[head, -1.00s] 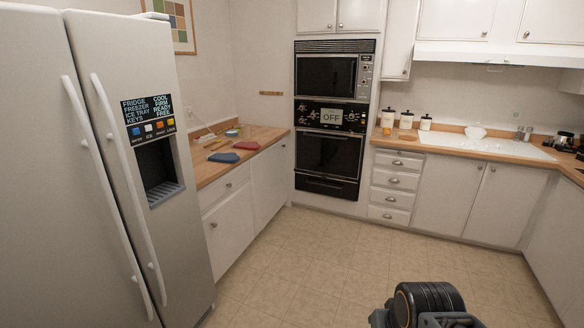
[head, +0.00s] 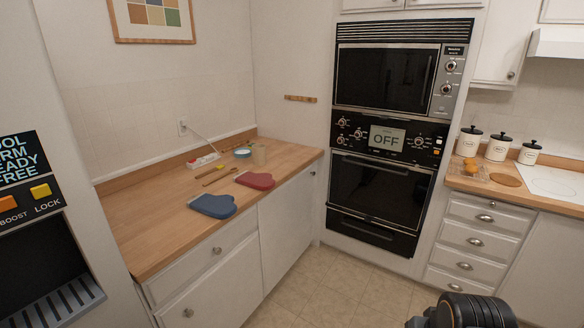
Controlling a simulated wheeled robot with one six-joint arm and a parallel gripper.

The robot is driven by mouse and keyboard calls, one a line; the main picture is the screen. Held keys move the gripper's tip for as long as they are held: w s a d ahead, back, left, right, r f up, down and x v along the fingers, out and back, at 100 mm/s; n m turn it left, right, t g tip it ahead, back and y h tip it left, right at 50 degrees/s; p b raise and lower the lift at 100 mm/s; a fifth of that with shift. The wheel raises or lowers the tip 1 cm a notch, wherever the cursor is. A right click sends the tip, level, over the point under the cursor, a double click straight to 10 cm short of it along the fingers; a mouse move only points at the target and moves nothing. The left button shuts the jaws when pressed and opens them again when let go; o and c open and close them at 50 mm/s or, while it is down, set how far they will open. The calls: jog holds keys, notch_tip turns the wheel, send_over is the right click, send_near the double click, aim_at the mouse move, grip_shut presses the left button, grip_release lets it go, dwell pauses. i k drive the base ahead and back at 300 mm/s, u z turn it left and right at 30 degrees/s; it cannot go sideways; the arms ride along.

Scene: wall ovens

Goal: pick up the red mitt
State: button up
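The red mitt (head: 255,180) lies flat on the wooden counter (head: 140,235) left of the wall ovens, near the counter's front edge. A blue mitt (head: 212,205) lies beside it, nearer to me and to the left, with a small gap between them. Part of my arm shows at the bottom right of the head view, well apart from the mitts. My gripper's fingers do not show, so I cannot see their state.
Wooden utensils (head: 218,176), a power strip (head: 203,161), a blue bowl (head: 243,153) and a beige cup (head: 259,155) stand behind the mitts. The fridge (head: 40,240) is close at left. The wall ovens (head: 385,190) stand beyond the counter. Floor (head: 320,285) in front is clear.

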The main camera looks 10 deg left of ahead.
aim_at(264, 181)
jog(key=i, duration=2.8)
jog(key=u, duration=4.15)
